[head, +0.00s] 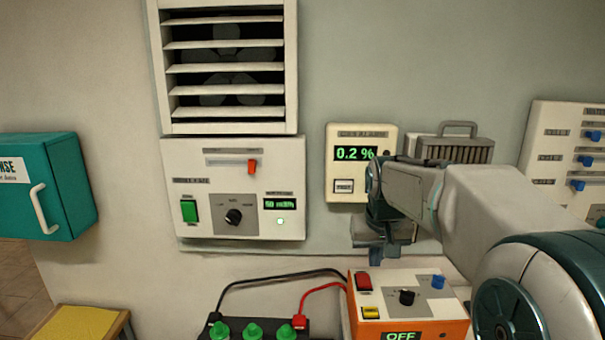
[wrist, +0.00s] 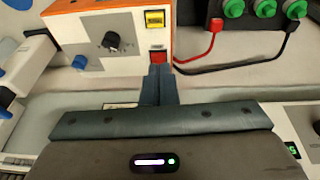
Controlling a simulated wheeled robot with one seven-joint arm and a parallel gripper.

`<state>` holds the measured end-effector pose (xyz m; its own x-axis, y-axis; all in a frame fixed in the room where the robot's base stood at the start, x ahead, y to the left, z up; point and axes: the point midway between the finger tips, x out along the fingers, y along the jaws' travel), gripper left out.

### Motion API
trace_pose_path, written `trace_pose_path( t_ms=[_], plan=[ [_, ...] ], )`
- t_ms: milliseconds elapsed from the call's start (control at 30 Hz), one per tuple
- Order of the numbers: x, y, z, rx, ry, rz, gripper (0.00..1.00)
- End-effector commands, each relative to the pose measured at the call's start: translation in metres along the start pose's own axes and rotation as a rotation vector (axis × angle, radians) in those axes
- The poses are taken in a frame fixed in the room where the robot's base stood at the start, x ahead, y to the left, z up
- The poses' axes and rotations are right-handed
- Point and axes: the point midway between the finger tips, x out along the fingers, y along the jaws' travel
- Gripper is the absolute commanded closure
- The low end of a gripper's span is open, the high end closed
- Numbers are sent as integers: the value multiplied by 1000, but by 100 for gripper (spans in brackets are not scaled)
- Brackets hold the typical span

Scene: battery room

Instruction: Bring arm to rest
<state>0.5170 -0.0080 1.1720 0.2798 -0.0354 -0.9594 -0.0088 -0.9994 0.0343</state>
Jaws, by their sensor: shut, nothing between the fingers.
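My gripper (head: 377,257) hangs at the end of my arm, in front of the wall and above the back of an orange charger box (head: 437,333). In the wrist view my gripper (wrist: 159,72) shows its two fingers closed together with nothing between them. Their tips overlap the edge of the charger box (wrist: 88,12) near its red switch (wrist: 157,57) in that picture; I cannot tell whether they touch. My arm reaches in from the right in the head view and hides part of the wall behind it.
A gas alarm (head: 345,192) reading 0.2 % and a fan control panel (head: 200,230) under a louvred vent (head: 228,128) are on the wall. A battery with green caps (head: 253,331) has black and red leads to the charger. A teal cabinet (head: 50,160) is at left.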

Motion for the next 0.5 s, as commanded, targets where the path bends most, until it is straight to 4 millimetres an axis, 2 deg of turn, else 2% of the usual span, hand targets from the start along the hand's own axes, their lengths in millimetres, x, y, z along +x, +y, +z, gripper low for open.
trace_pose_path(
  t_ms=[33,200,500],
  plan=[
    [-5,-1,19,-2,1,2,100],
    [-12,-4,76,-7,-2,2,100],
    [-5,-7,180,-8,-5,-17,100]
  ],
)
